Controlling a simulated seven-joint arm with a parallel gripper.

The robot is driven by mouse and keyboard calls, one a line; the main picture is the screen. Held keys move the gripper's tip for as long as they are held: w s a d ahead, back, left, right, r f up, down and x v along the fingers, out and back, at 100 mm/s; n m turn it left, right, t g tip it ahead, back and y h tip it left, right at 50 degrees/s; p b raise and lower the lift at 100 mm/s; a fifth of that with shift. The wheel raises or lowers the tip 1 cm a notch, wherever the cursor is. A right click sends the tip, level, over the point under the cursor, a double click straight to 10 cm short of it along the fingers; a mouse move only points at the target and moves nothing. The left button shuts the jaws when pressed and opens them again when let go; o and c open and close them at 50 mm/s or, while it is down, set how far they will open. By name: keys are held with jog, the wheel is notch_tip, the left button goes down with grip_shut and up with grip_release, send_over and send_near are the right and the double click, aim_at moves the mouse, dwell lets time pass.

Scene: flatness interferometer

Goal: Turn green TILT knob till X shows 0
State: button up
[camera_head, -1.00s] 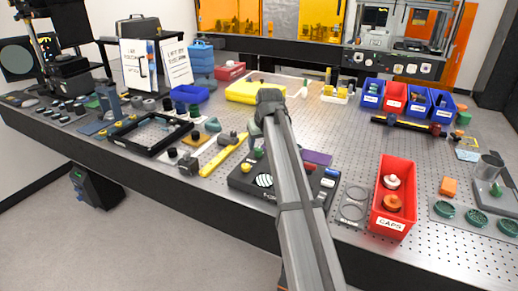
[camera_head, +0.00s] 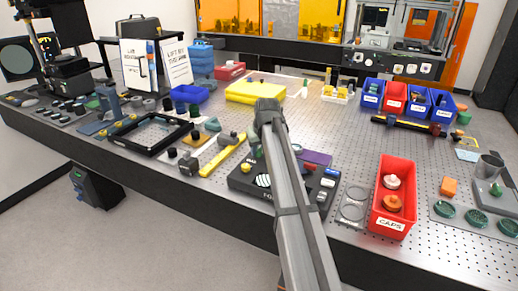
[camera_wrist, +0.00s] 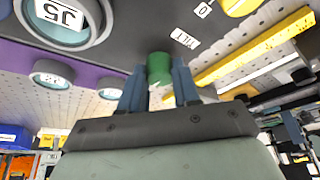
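In the wrist view the green TILT knob (camera_wrist: 160,69) stands between the two blue-grey fingertips of my gripper (camera_wrist: 160,78), which are at its sides. The gap between the fingers is about as wide as the knob; I cannot tell whether they press on it. In the head view the black interferometer box (camera_head: 240,183) shows a round striped display (camera_head: 263,180). My arm crosses in front of the box and hides much of it, with the gripper. I cannot read an X value.
A purple plate (camera_head: 317,158) lies behind the box. A yellow bar (camera_head: 222,156) lies to its left and a red CAPS bin (camera_head: 394,205) stands to its right. In the wrist view a large grey ring (camera_wrist: 66,20) with a white label is close at the upper left.

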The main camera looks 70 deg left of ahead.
jog(key=c, duration=0.5)
jog(key=shift+m, duration=0.4)
jog(key=m+t, duration=0.1)
jog(key=m, duration=0.2)
jog(key=shift+s+m+t, duration=0.15)
jog(key=shift+m+t, duration=0.25)
jog(key=m, duration=0.2)
jog(key=m+t+h, duration=0.1)
jog(key=m, duration=0.2)
jog(key=shift+s+a+t, duration=0.1)
jog(key=shift+a+t, duration=0.05)
jog(key=shift+t, duration=0.15)
jog(key=shift+h, duration=0.3)
jog(key=o, duration=1)
jog(key=shift+o, duration=0.2)
jog(key=shift+r, duration=0.1)
